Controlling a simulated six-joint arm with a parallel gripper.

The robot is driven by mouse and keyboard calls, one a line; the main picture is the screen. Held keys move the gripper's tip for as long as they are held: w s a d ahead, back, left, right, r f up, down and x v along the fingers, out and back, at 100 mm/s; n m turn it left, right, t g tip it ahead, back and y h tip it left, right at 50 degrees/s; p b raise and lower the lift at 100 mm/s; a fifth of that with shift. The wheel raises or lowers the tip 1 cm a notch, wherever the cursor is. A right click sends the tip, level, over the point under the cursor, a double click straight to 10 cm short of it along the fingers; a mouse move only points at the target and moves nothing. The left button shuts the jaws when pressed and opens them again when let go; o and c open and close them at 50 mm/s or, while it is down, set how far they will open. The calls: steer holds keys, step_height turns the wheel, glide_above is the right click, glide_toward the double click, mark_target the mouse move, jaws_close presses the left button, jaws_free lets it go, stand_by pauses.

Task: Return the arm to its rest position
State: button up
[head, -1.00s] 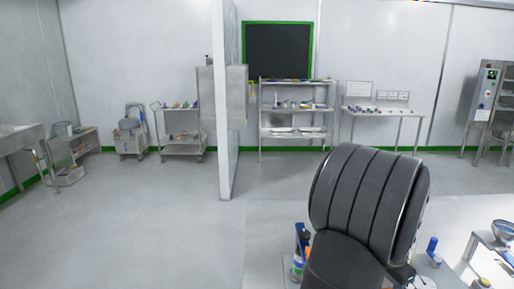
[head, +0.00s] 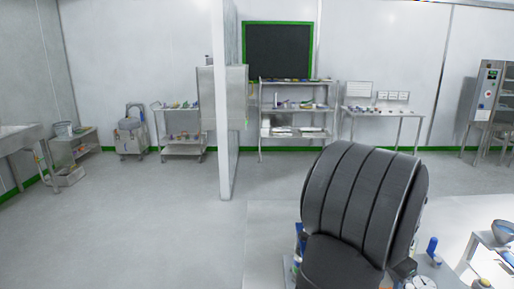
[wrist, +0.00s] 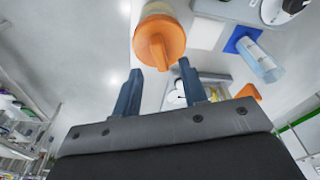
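My arm (head: 355,205) shows as large black ribbed links at the lower right of the head view. They hide part of the work surface behind them. My gripper (wrist: 158,80) shows in the wrist view, with its two dark blue fingers apart and nothing seen between them. A container with an orange end (wrist: 158,40) lies beyond the fingertips and appears apart from them. The gripper is hidden in the head view.
A clear cylinder with a blue base (wrist: 262,60) and an orange piece (wrist: 247,92) show right of my fingers. A blue object (head: 432,246) and a metal bowl (head: 503,231) are right of my arm. A white partition (head: 225,110) stands centre-left; the floor (head: 130,220) at left is clear.

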step_height(320, 180, up, 12)
steer(key=a, duration=0.2)
steer(key=d+f, duration=0.1)
steer(key=f, duration=1)
steer(key=d+f, duration=0.1)
steer(key=f, duration=0.5)
steer(key=shift+w+d, duration=0.1)
steer(key=shift+d, duration=0.25)
step_height(320, 180, up, 6)
steer(key=shift+f, duration=0.1)
steer(key=shift+r, duration=0.45)
